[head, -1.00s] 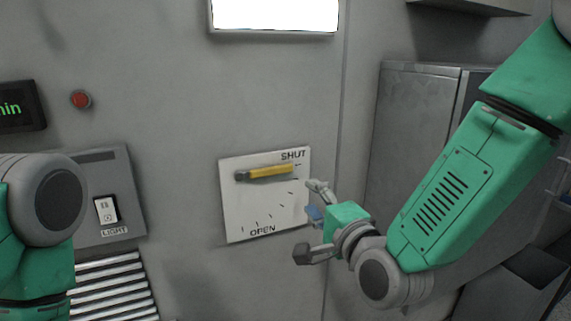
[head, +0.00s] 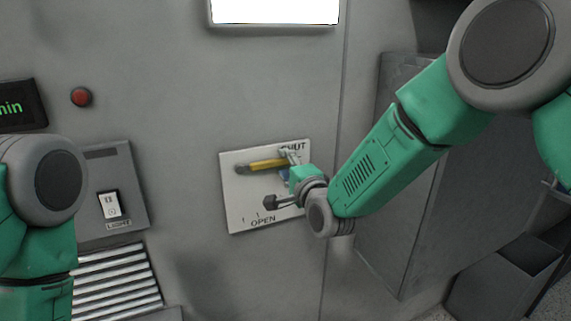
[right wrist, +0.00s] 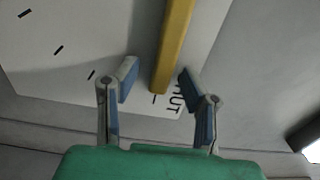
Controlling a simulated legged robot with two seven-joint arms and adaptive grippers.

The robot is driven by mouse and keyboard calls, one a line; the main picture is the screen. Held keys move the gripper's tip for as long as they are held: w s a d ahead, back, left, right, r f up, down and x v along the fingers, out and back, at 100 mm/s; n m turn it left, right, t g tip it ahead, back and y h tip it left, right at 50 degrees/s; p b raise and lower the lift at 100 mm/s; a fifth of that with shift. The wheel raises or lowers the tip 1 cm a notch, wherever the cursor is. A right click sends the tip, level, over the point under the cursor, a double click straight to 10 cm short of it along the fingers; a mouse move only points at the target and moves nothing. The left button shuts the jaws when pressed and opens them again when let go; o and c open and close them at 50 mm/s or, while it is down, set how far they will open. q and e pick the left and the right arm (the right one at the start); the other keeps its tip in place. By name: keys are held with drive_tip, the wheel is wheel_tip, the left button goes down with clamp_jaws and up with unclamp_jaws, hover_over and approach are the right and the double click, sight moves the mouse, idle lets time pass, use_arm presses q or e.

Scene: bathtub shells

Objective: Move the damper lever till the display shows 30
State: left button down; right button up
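The yellow damper lever (head: 266,165) is on a white plate (head: 238,205) marked SHUT at top right and OPEN at the bottom. It points right, near SHUT, its dark pivot at the left. My right gripper (head: 281,178) is open at the plate, by the lever's free end. In the right wrist view the lever (right wrist: 174,45) runs down to a tip between the two open fingers (right wrist: 158,84), with gaps on both sides. The display (head: 20,105) is cut by the left edge; only green letters, like "min", show, no number. My left gripper is out of view.
A light switch panel (head: 133,190) and a slatted vent (head: 112,282) are left of the plate. A red button (head: 81,97) is by the display. A grey cabinet (head: 395,220) stands right of the plate, behind my right arm. A bright panel (head: 275,11) is above.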

clamp_jaws()
drive_tip(key=f+m+b, duration=0.2)
drive_tip(key=b, duration=0.1)
drive_tip(key=f+m+b, duration=0.1)
drive_tip(key=m+b, duration=0.1)
drive_tip(key=shift+s+a+f, duration=0.2)
drive_tip(key=shift+a+f, duration=0.1)
drive_tip(key=shift+f, duration=0.1)
unclamp_jaws()
